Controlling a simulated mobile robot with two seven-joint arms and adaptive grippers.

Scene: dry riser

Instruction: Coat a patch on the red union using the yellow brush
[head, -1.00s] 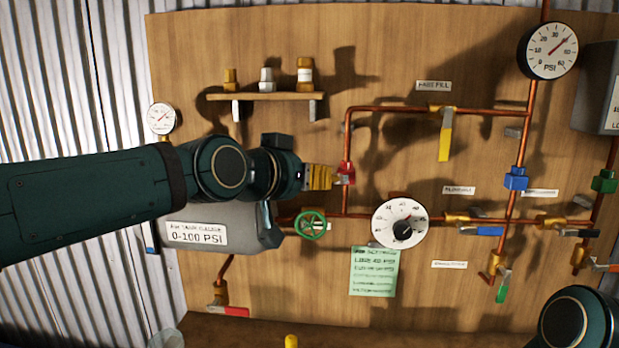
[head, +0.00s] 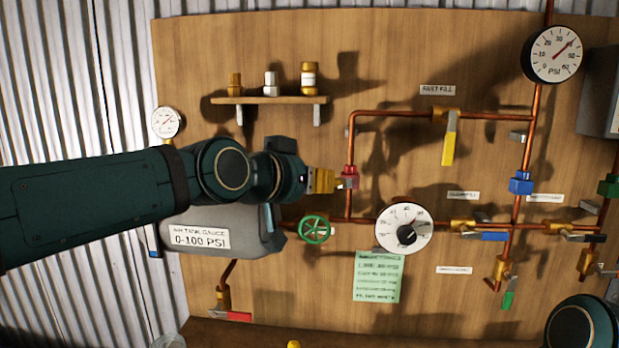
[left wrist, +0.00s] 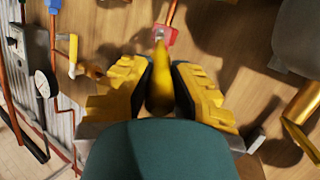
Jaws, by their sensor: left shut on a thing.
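The red union (head: 351,171) sits on the vertical copper pipe left of the white dial. My left gripper (head: 326,181) is level with it, just to its left, with yellow fingers pointing at it. In the left wrist view the fingers (left wrist: 160,88) are shut around the yellow brush (left wrist: 160,75). My right gripper is out of view.
A round white dial (head: 404,229) and a green handwheel (head: 315,229) are below the union. A grey tank (head: 250,236) is under my left arm. A shelf (head: 268,100) with small bottles is above. Yellow-handled valve (head: 449,141) hangs to the right.

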